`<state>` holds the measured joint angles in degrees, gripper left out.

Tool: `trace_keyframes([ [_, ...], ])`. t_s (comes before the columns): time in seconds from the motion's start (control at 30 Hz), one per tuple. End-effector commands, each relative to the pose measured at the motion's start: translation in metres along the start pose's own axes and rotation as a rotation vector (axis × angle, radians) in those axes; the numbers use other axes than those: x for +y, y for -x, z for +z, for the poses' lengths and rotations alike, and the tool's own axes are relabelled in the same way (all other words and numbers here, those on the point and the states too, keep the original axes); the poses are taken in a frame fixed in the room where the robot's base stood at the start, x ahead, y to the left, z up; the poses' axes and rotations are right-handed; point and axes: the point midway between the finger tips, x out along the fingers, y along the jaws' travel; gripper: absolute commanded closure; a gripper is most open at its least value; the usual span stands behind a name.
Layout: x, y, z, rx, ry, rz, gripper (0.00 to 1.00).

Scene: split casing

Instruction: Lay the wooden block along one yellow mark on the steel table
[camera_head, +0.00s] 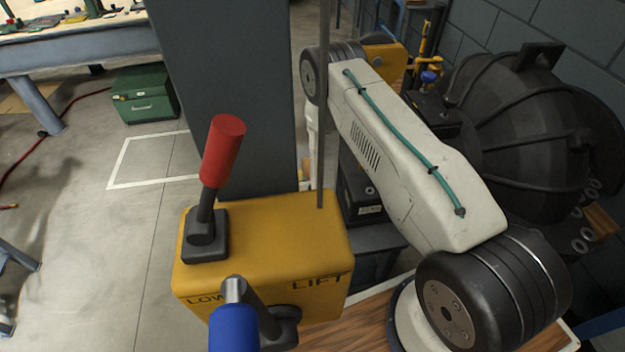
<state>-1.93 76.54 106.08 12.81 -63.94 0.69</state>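My gripper is not in view. My arm rises from the lower right, and its white link with a teal cable leans up and left to a dark joint near the top middle. I cannot make out the wooden block or any yellow mark on a table. A bench (88,45) with a pale top and grey-blue frame stands at the top left, cut off by the frame. I cannot tell whether it is the steel table.
A yellow control box (265,235) with a red-handled lever (222,150) and a blue-handled lever (234,328) fills the near middle. A green toolbox (146,103) sits on the floor by a white floor outline (113,166). A large black rounded casing (525,125) stands right.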

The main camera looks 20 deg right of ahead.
Motion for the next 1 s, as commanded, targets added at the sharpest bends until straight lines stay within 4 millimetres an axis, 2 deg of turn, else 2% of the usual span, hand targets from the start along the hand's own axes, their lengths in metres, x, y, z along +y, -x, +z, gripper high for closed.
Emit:
trace_keyframes([
  [0.23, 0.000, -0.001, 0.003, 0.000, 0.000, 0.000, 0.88],
  [0.27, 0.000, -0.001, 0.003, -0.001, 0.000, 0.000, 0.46],
  [0.3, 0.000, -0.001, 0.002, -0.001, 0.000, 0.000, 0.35],
  [0.33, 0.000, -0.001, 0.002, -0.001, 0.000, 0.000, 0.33],
  [0.67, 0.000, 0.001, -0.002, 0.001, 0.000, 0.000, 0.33],
  [0.77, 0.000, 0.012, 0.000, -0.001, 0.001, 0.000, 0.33],
  [1.0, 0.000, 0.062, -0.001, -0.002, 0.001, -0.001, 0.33],
])
